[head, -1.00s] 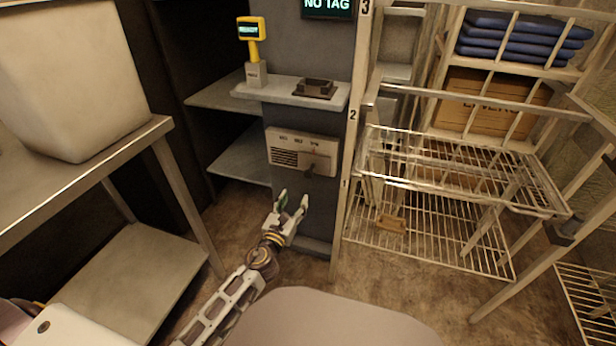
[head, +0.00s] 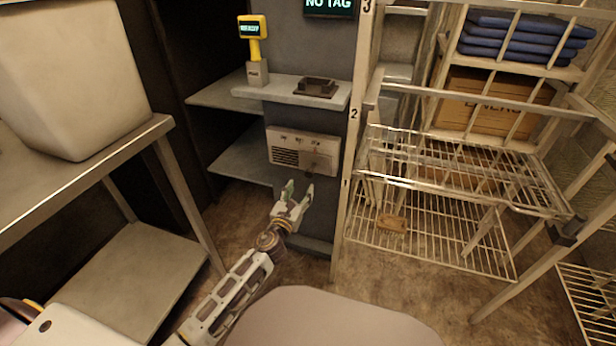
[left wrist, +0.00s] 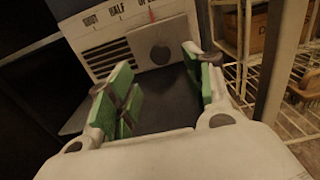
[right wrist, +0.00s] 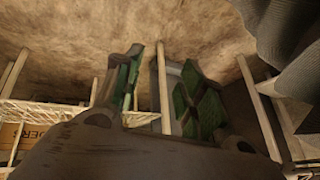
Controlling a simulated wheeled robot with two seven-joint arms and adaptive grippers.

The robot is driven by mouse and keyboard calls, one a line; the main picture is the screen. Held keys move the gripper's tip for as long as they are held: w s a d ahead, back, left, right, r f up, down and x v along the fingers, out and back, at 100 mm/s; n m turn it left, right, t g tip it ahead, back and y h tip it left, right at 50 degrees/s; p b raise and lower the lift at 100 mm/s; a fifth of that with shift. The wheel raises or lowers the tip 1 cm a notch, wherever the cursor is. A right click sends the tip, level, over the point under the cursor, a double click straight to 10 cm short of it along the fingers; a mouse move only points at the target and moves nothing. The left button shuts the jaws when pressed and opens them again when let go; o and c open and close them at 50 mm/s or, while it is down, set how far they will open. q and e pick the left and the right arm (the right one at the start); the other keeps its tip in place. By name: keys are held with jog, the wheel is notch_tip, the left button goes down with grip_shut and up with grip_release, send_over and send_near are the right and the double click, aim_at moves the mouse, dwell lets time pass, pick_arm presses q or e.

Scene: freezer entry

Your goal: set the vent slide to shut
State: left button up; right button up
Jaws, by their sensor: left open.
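The vent panel (head: 303,150) is a pale box on the dark grey column, with a louvred grille on its left. The vent slide (left wrist: 160,45) is a grey plate with a dark round knob; its red pointer sits by the rightmost label, partly cut off, right of HALF. The slide also shows in the head view (head: 312,168). My left gripper (head: 299,188) is open and empty, just below and in front of the panel, its fingers pointing at it. In the left wrist view the slide lies beyond the green finger pads, apart from them. My right gripper (right wrist: 163,62) is open and empty over the floor.
A ledge (head: 285,93) with a yellow reader (head: 252,40) and a dark block (head: 316,87) juts out above the panel. A wire rack (head: 430,240) stands close on the right. A steel table (head: 100,165) stands on the left.

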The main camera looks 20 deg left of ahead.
aim_at(308, 175)
pick_arm(q)
jog(key=w, duration=0.4)
jog(key=shift+w+d+b, duration=0.1)
jog(key=shift+w+b, duration=0.2)
jog(key=shift+b, duration=0.05)
jog(key=shift+w+b, duration=0.35)
jog(key=shift+w, duration=1.85)
pick_arm(e)
jog(key=shift+s+a+f, duration=0.1)
jog(key=shift+a+f, duration=0.1)
jog(key=shift+f, duration=0.8)
jog(key=shift+s+a+f, duration=0.1)
jog(key=shift+a+f, duration=0.05)
jog(key=shift+f, duration=0.85)
jog(key=shift+r+t, duration=0.1)
jog(key=shift+t, duration=0.2)
pick_arm(q)
jog(key=shift+c, duration=0.5)
grip_shut()
pick_arm(e)
jog(key=shift+w+r, duration=0.1)
